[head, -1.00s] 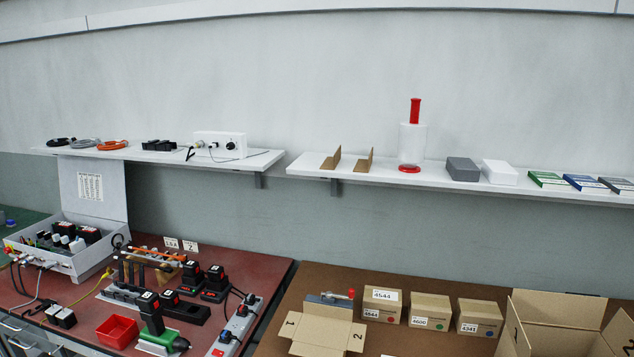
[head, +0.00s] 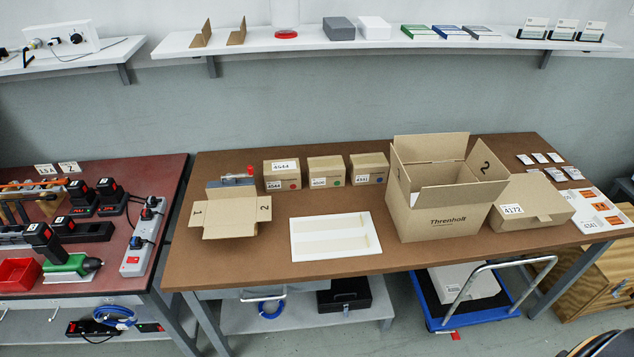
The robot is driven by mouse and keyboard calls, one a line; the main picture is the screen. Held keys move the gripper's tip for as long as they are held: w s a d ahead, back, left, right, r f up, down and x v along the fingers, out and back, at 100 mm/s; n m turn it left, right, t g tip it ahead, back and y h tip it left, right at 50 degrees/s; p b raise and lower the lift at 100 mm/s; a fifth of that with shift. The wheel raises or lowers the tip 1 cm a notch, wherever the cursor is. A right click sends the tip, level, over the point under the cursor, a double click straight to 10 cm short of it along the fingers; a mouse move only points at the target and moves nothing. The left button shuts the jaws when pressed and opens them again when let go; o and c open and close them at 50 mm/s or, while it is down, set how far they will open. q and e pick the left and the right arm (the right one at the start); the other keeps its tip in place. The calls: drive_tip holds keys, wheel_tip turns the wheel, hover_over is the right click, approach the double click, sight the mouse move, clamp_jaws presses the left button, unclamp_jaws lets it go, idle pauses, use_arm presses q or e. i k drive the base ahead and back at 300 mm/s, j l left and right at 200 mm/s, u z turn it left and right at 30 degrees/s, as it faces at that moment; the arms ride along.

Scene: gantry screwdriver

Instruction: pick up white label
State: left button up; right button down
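Several small white labels or cards (head: 540,158) lie at the back right of the brown table, too small to read. A white sheet (head: 588,226) with orange-marked labels lies at the table's right end. White labels also show on the cartons: one reading 4544 (head: 284,166) on the leftmost small carton, and one reading 4172 (head: 512,210) on the flat carton. I cannot tell which of these is the task's white label. Neither of my grippers is in view.
A large open carton (head: 440,215) stands right of centre on the brown table (head: 240,266). A small open carton (head: 230,218) is at left, and a white board (head: 340,250) lies between them. A shelf (head: 390,42) runs above. A blue trolley (head: 450,318) stands underneath.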

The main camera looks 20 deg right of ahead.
sight(569, 195)
drive_tip(key=k+l+z, duration=0.1)
drive_tip(key=l+z, duration=0.15)
drive_tip(key=z, duration=0.25)
drive_tip(key=l+z, duration=0.3)
drive_tip(key=z, duration=0.2)
drive_tip(key=l+z, duration=0.3)
drive_tip(key=z, duration=0.2)
